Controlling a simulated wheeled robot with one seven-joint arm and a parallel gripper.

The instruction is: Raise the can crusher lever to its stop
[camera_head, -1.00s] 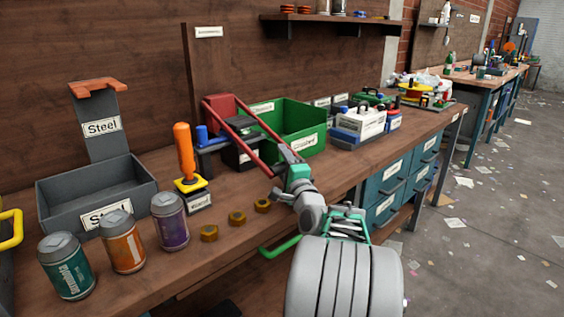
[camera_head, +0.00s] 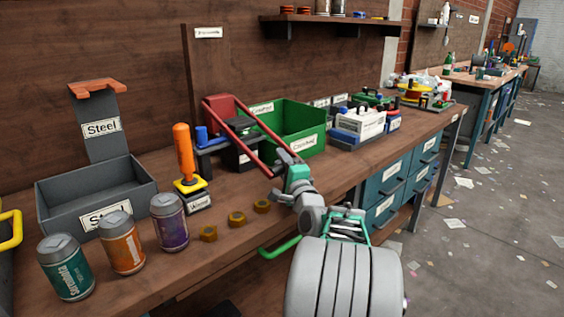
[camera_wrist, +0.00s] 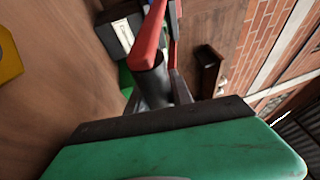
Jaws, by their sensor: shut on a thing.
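The can crusher (camera_head: 222,111) stands on the bench against the wall, with a red block at its back and a dark body. Its red lever (camera_head: 236,121) is a two-bar frame slanting down from the back toward the front right. My gripper (camera_head: 281,165) is shut on the lever's lower front end. In the wrist view, the red lever (camera_wrist: 150,38) runs down to a dark round grip (camera_wrist: 154,87) at the gripper (camera_wrist: 165,90). The green gripper body hides part of the fingers, so their exact contact is not clear.
Several cans (camera_head: 121,245) and brass nuts (camera_head: 236,219) stand along the front edge. A steel bin (camera_head: 60,208) is at left, with an orange-handled tool (camera_head: 184,150) beside it. A green bin (camera_head: 312,135) stands close behind my gripper.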

